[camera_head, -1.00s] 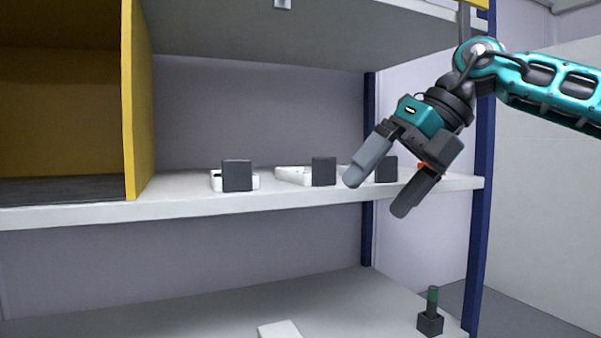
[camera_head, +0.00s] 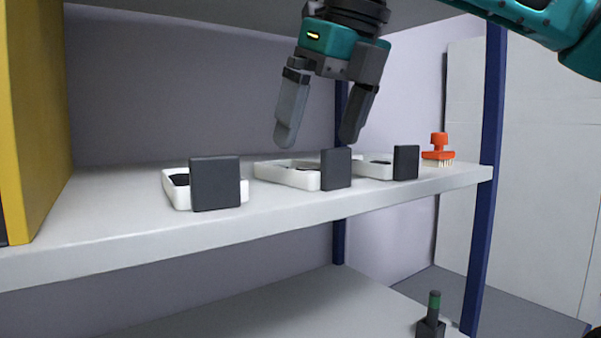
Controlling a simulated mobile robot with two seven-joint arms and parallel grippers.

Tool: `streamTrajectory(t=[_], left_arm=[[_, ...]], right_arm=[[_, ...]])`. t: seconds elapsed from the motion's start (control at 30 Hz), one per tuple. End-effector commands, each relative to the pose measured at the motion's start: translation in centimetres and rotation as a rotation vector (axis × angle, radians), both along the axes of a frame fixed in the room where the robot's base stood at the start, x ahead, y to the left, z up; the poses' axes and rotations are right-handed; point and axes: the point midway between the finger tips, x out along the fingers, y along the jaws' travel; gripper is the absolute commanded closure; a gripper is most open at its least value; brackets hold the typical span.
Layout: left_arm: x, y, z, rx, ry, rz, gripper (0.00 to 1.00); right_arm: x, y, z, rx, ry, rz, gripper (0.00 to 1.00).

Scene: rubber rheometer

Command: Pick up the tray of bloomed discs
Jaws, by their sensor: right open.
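Three white trays with dark upright plates at their fronts stand in a row on the middle shelf: a left tray (camera_head: 178,191), a middle tray (camera_head: 287,175) and a right tray (camera_head: 374,168). I cannot tell which tray holds the bloomed discs. My right gripper (camera_head: 318,142) is open, with its fingers pointing down above the middle tray and nothing between them. My left gripper is not in view.
A red-handled brush (camera_head: 438,150) stands at the shelf's right end, near the blue post (camera_head: 487,165). A yellow panel (camera_head: 35,120) bounds the left side. A shelf board (camera_head: 270,20) lies overhead. A dark holder with a green-banded piece (camera_head: 431,318) stands below.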

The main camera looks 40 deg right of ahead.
Motion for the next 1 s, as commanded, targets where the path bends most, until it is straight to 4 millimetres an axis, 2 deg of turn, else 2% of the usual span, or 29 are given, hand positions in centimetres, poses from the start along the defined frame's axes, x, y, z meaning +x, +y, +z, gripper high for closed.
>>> streamTrajectory(t=[0.13,0.3,0.57,1.0], left_arm=[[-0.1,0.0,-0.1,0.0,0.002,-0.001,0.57],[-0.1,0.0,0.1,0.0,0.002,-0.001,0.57],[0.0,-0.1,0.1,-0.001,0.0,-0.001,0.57],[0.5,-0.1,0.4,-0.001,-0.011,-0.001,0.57]], right_arm=[[0.9,-0.2,-2.2,0.003,0.004,0.003,0.0],[1.7,-0.2,-4.0,0.001,0.0,0.003,0.0],[1.8,-0.2,-4.3,0.001,-0.001,0.001,0.0],[1.8,-0.2,-4.3,0.0,-0.001,0.001,0.4]])
